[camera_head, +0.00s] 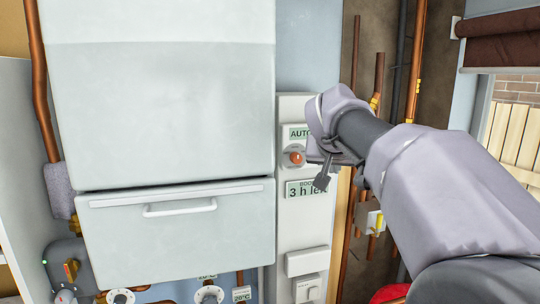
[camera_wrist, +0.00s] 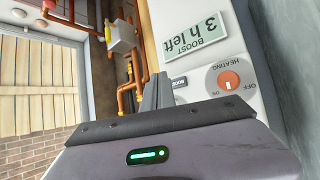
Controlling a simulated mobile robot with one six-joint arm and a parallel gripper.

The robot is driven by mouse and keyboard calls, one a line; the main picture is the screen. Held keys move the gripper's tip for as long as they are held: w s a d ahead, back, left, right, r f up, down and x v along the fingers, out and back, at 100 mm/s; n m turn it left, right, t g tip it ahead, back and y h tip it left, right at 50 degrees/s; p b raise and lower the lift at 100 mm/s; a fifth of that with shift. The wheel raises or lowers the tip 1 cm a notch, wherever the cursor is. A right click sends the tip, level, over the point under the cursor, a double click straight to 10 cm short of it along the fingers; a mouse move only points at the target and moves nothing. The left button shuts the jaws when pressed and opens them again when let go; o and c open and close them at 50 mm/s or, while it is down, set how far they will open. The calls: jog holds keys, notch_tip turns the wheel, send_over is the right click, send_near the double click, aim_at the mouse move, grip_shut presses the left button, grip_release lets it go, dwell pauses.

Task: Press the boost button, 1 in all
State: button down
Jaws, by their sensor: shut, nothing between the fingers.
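A white control panel (camera_head: 291,220) stands right of the white boiler. A display reading "BOOST 3 h left" (camera_wrist: 195,33) is on it, partly covered by my gripper in the head view (camera_head: 298,190). A small dark label that seems to read "BOOST" (camera_wrist: 179,82) sits beside my fingertips in the wrist view. The boost button itself is not clearly visible; my fingers may hide it. My gripper (camera_head: 321,183) is shut and empty, with its tips (camera_wrist: 158,90) close to the panel front. I cannot tell whether they touch it.
An orange heating dial (camera_wrist: 228,80) marked ON and OFF is near my gripper, under an AUTO label (camera_head: 299,133). The boiler (camera_head: 160,100) is to the left.

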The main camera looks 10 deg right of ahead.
jog(key=shift+w, duration=0.75)
jog(key=shift+w, duration=0.1)
dwell(1.4)
jog(key=shift+w+p, duration=0.3)
jog(key=shift+w, duration=0.05)
jog(key=shift+w, duration=0.35)
dwell(0.6)
jog(key=shift+s, duration=0.2)
jog(key=shift+s+b, duration=0.35)
jog(key=shift+s, duration=0.25)
